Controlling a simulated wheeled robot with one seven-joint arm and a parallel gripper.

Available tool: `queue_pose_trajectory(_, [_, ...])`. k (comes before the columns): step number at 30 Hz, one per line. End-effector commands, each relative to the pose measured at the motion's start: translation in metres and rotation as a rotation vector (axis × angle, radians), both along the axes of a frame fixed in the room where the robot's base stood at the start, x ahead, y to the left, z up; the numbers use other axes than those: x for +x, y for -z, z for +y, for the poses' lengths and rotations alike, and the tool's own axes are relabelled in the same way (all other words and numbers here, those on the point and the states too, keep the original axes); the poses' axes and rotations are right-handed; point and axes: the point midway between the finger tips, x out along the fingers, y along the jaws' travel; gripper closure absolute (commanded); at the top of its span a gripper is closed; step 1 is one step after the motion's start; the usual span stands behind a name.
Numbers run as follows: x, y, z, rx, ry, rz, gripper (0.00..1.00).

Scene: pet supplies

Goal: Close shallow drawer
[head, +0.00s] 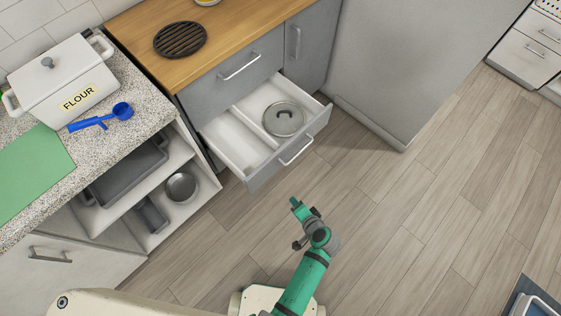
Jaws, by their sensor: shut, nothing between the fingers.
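The shallow drawer (241,147) is pulled open from the grey cabinet under the wooden worktop. Its inside is white with a divider, and a pot lid (283,118) lies in its right part. Its grey front has a metal bar handle (297,151). My gripper (297,204) is at the end of the green arm, below the drawer front in the picture. It is shut and empty, apart from the drawer and the handle.
A stone counter with a flour bin (63,78), a blue scoop (104,117) and a green mat (32,172) is at left. Open shelves below hold trays and a bowl (181,187). A tall grey panel (405,60) stands right of the drawer.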

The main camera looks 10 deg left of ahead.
Motion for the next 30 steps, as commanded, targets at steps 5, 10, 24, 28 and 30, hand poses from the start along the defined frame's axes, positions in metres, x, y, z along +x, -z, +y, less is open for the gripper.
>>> queue_pose_trajectory(5, [0.05, -0.023, -0.009, 0.177, -0.069, 0.017, 1.0])
queue_pose_trajectory(10, [0.075, -0.048, -0.017, 0.287, -0.135, 0.019, 1.0])
queue_pose_trajectory(24, [0.102, -0.044, 0.004, 0.338, -0.173, 0.02, 1.0])
queue_pose_trajectory(28, [0.114, -0.031, 0.022, 0.338, -0.171, 0.021, 1.0])
queue_pose_trajectory(30, [0.121, -0.024, 0.031, 0.338, -0.171, 0.021, 1.0])
